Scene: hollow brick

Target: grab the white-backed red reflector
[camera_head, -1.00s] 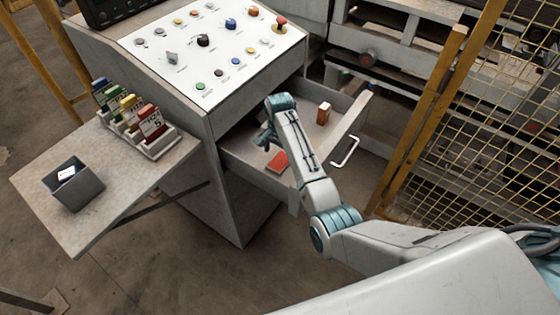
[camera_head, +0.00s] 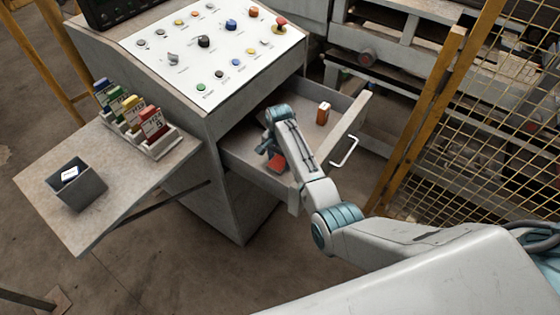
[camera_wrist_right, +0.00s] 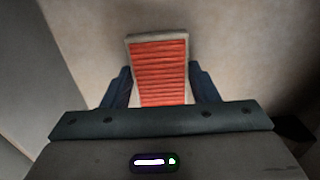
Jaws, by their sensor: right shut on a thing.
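The white-backed red reflector (camera_wrist_right: 160,72) shows in the right wrist view as a ribbed red face with a pale rim. It stands between the two fingers of my right gripper (camera_wrist_right: 162,88), which is shut on it. In the head view the red reflector (camera_head: 277,162) shows partly at my right gripper (camera_head: 268,150), low inside the open drawer (camera_head: 240,160). The arm hides part of it. I cannot tell whether it still touches the drawer floor. My left gripper is not in view.
A small orange-and-white block (camera_head: 323,113) stands at the drawer's back right. The control panel (camera_head: 215,45) rises above the drawer. A side shelf (camera_head: 100,215) holds a grey bin (camera_head: 82,190) and a rack of coloured cards (camera_head: 150,145). A yellow mesh fence (camera_head: 465,130) stands at right.

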